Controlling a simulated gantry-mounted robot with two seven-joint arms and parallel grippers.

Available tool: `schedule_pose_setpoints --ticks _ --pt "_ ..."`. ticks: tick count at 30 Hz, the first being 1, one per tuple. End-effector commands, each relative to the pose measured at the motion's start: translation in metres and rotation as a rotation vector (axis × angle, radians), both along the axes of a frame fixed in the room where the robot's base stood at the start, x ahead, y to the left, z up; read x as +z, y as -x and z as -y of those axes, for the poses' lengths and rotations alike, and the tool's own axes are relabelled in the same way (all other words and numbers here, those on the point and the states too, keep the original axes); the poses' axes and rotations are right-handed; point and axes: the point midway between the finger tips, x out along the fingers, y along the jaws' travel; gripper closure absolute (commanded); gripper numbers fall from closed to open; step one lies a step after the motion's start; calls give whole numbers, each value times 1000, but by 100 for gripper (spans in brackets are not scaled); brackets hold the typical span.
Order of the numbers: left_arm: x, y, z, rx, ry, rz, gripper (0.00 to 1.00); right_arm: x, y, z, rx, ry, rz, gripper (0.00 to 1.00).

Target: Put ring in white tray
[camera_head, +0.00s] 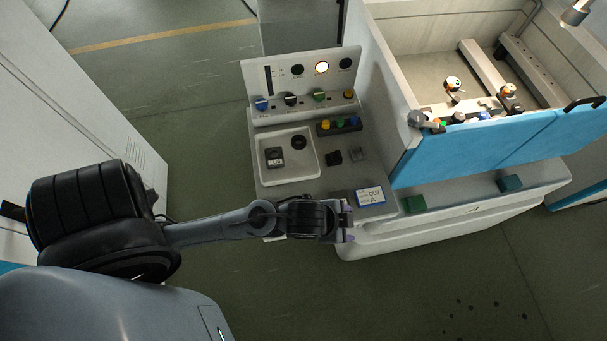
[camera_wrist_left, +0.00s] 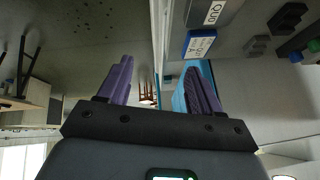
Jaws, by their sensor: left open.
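The white tray (camera_head: 299,168) is a shallow square tray on the console top in the head view. In it lie a dark square block (camera_head: 275,157) and a dark round piece (camera_head: 298,142). The round piece may be the ring, but I cannot make out a hole for certain. My left gripper (camera_head: 346,236) is in front of the console's front edge, to the right of and nearer than the tray. In the left wrist view its purple fingers (camera_wrist_left: 161,82) are spread with nothing held between them. My right gripper is not in view.
Dark pieces (camera_head: 333,158) and a button block (camera_head: 340,126) stand right of the tray. A blue-edged labelled box (camera_head: 370,196) lies near the console's front. The upright knob panel (camera_head: 305,80) is behind; the blue-fronted machine (camera_head: 470,140) is to the right.

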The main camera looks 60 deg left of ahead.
Motion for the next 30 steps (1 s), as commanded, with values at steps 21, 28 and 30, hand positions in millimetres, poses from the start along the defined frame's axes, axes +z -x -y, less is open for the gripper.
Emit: schedule_pose_setpoints --ticks 21,28,30 --pt "-19 89 -62 364 75 -290 36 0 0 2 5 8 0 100" --pt "1 89 -62 363 75 -289 36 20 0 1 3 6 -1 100" --pt "15 89 -62 363 75 -289 36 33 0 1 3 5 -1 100"
